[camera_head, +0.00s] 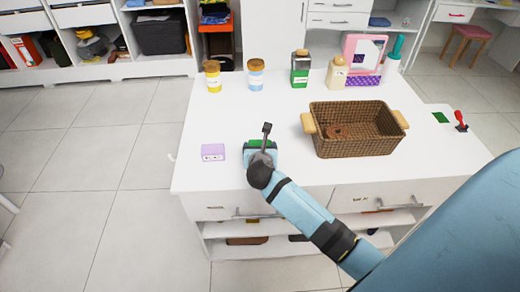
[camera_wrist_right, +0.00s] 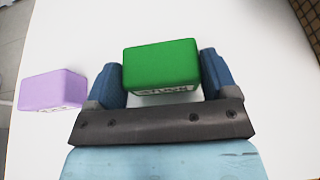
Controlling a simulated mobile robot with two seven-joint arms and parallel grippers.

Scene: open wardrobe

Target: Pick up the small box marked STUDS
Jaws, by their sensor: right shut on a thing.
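A small green box (camera_head: 257,143) lies on the white table top, near its front edge. In the right wrist view the green box (camera_wrist_right: 161,62) has a white label on its near side, partly hidden and hard to read. My right gripper (camera_head: 261,150) is over it from the front. In the right wrist view the two blue fingers of the right gripper (camera_wrist_right: 162,75) are shut on the green box, one at each side. I cannot tell whether the box is clear of the table. My left gripper is not in view.
A purple box (camera_head: 213,153) lies just left of the green one; it also shows in the right wrist view (camera_wrist_right: 52,90). A wicker basket (camera_head: 353,147) stands to the right. Jars (camera_head: 256,76) and bottles (camera_head: 300,69) line the back. The table's middle left is clear.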

